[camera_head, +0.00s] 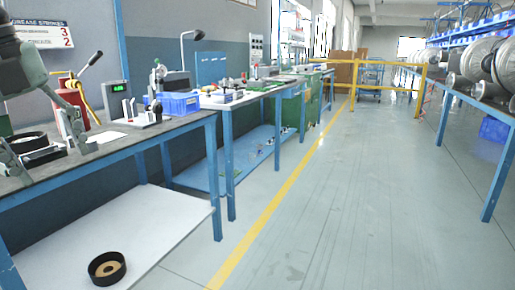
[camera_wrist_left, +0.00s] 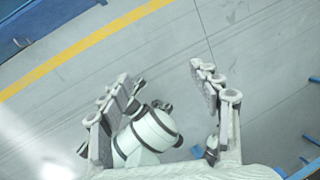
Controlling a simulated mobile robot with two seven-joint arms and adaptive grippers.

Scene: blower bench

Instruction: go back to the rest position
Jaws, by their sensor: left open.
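My left gripper (camera_head: 52,165) comes in from the left in the head view, in front of the dark-topped bench (camera_head: 150,135). Its two fingers are spread apart. In the left wrist view the open fingers (camera_wrist_left: 165,88) stand wide apart, with nothing held between their tips and grey floor beyond them. A black ring-shaped part (camera_head: 28,142) lies partly hidden behind the gripper in the head view. My right gripper is not in the head view.
A black round part with a tan middle (camera_head: 107,268) lies on the white lower shelf (camera_head: 150,225). A blue bin (camera_head: 178,103) and a red can (camera_head: 72,100) stand on the bench. Clear floor with a yellow line (camera_head: 268,205) runs to the right.

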